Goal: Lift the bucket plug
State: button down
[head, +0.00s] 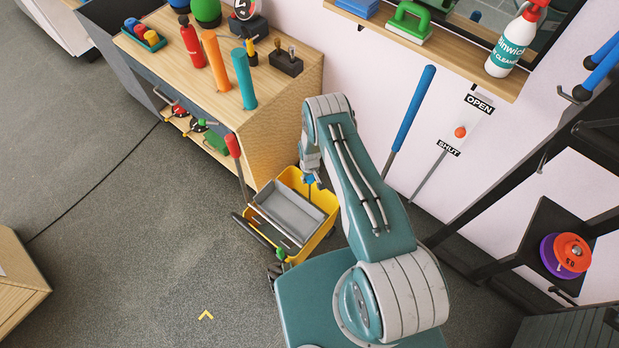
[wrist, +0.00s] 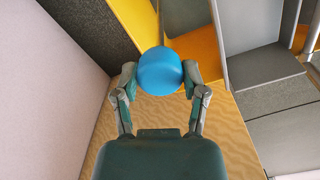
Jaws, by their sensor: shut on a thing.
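The bucket plug shows in the wrist view as a rounded blue knob (wrist: 160,71). My gripper (wrist: 159,84) is shut on it, with one finger pressing each side. A thin rod runs from the knob toward the top of the wrist view. In the head view a small blue patch of the knob (head: 309,179) shows at my gripper, over the right part of the yellow bucket (head: 325,233). My arm hides part of the bucket. I cannot tell whether the plug's lower end is seated or raised.
A grey wringer (head: 288,214) sits in the bucket. A red-tipped handle (head: 233,146) stands at its left. The wooden workbench (head: 285,110) is behind, and a blue-handled pole (head: 412,105) leans on the wall. A dark rack (head: 545,215) stands right. Floor at left is mostly clear.

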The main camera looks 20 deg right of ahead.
jog(key=shift+c, duration=0.7)
grip_release()
jog(key=shift+r, duration=0.1)
notch_tip(320, 180, up, 12)
jog(key=shift+w, duration=0.1)
